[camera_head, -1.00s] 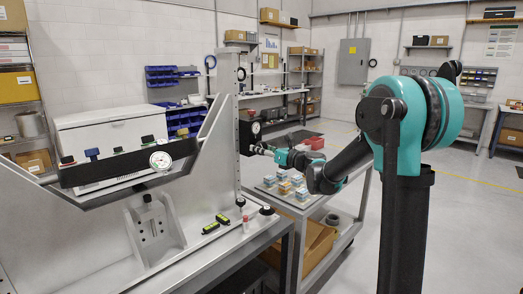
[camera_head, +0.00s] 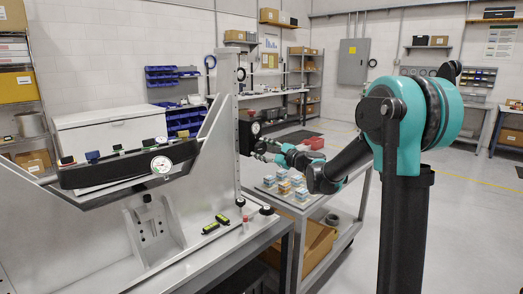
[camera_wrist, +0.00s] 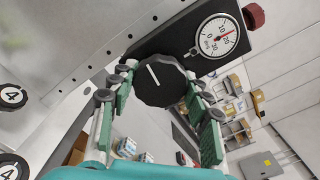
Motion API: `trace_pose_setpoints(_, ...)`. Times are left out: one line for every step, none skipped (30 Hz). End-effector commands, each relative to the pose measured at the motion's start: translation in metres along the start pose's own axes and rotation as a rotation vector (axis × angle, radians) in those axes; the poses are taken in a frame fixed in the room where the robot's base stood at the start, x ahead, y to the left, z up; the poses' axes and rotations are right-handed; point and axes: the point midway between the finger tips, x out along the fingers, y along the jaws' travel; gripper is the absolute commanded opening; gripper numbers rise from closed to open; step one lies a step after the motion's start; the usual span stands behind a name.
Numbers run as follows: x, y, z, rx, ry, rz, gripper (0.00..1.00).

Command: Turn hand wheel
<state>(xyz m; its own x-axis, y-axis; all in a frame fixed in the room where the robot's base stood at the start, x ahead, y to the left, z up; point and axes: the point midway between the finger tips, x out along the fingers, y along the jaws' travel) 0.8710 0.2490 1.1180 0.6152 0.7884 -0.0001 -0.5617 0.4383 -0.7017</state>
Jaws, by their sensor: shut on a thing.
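The hand wheel (camera_wrist: 158,82) is a dark round knob with a white line across its face, in the middle of the wrist view. It sits below a black block (camera_wrist: 185,40) with a white dial gauge (camera_wrist: 217,37). My gripper (camera_wrist: 158,88) has its green-padded fingers on either side of the wheel and is shut on it. In the head view my gripper (camera_head: 266,149) is at the right of the fixture's upright, by the black block (camera_head: 246,133); the wheel is too small to make out there.
The mirror fixture's dark bar (camera_head: 110,172) carries a round gauge (camera_head: 160,165) and small blocks. A cart (camera_head: 318,208) with small boxes stands below my arm. Open floor lies right.

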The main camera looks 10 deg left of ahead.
Motion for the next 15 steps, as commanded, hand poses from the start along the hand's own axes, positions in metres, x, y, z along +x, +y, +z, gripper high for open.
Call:
trace_pose_setpoints(-0.0004,0.0003,-0.0002,-0.044,0.0,0.0,0.19)
trace_pose_setpoints(-0.0004,0.0003,-0.0002,-0.073,0.0,0.001,0.19)
trace_pose_setpoints(-0.0004,0.0003,-0.0002,-0.111,0.0,0.001,0.19)
trace_pose_setpoints(-0.0004,0.0003,-0.0002,-0.139,0.0,0.001,0.19)
trace_pose_setpoints(-0.0004,0.0003,-0.0002,-0.168,0.0,0.001,0.19)
trace_pose_setpoints(-0.0004,0.0003,-0.0001,-0.206,0.0,0.001,0.19)
trace_pose_setpoints(-0.0005,0.0003,-0.0002,-0.234,0.0,0.001,0.19)
trace_pose_setpoints(-0.0005,0.0003,-0.0001,-0.263,0.0,0.001,0.19)
trace_pose_setpoints(-0.0005,0.0002,-0.0001,-0.301,0.0,0.001,0.19)
trace_pose_setpoints(-0.0005,0.0002,-0.0001,-0.329,0.0,0.001,0.19)
trace_pose_setpoints(-0.0005,0.0002,-0.0001,-0.358,0.0,0.001,0.19)
trace_pose_setpoints(-0.0005,0.0002,-0.0001,-0.396,0.0,0.001,0.19)
trace_pose_setpoints(-0.0005,0.0002,-0.0001,-0.424,0.0,0.001,0.19)
trace_pose_setpoints(-0.0005,0.0002,-0.0001,-0.453,0.0,0.001,0.19)
trace_pose_setpoints(-0.0005,0.0002,0.0,-0.491,0.0,0.001,0.19)
